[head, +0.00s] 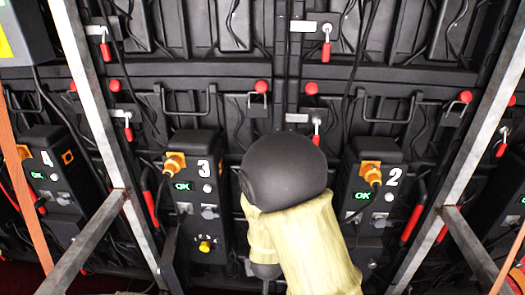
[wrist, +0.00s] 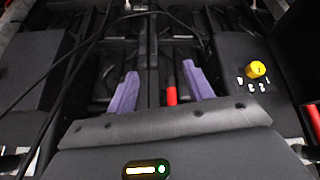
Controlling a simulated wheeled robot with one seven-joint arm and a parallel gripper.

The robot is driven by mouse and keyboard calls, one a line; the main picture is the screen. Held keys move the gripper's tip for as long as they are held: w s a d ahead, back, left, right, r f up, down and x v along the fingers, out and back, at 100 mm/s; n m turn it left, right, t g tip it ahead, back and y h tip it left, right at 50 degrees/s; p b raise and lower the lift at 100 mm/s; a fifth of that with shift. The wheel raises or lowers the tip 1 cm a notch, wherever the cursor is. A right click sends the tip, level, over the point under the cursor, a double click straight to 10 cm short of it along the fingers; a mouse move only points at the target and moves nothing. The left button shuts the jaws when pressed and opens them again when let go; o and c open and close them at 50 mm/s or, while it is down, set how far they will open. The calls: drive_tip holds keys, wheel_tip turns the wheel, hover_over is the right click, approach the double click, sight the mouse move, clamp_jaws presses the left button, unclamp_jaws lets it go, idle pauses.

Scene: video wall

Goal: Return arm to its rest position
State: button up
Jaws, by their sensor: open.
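My gripper (wrist: 161,85) shows in the wrist view with its two purple fingers well apart and nothing between them. It faces the dark back of the video wall, where black ribs and a red handle (wrist: 171,92) show beyond the fingers. In the head view my arm (head: 305,245), with a black rounded joint and a cream sleeve, reaches up from the bottom between module 3 (head: 204,215) and module 2 (head: 371,205). The gripper itself is hidden in the head view.
Modules 3, 2 and 4 (head: 50,170) have orange connectors and green OK screens. A yellow knob (wrist: 257,69) is right of the fingers in the wrist view. Metal struts (head: 97,110) and (head: 487,120) frame both sides. Black cables (wrist: 75,60) hang at the left.

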drive_tip(key=s+d+r+m+g+p, duration=0.25)
drive_tip(key=s+d+r, duration=0.75)
drive_tip(key=d+r, duration=0.5)
wheel_tip(320, 180, up, 38)
drive_tip(key=a+p, duration=0.1)
drive_tip(key=p, duration=3.7)
drive_tip(key=shift+s+r+n+g, duration=0.25)
drive_tip(key=shift+n+g, duration=0.1)
drive_tip(key=shift+g, duration=0.1)
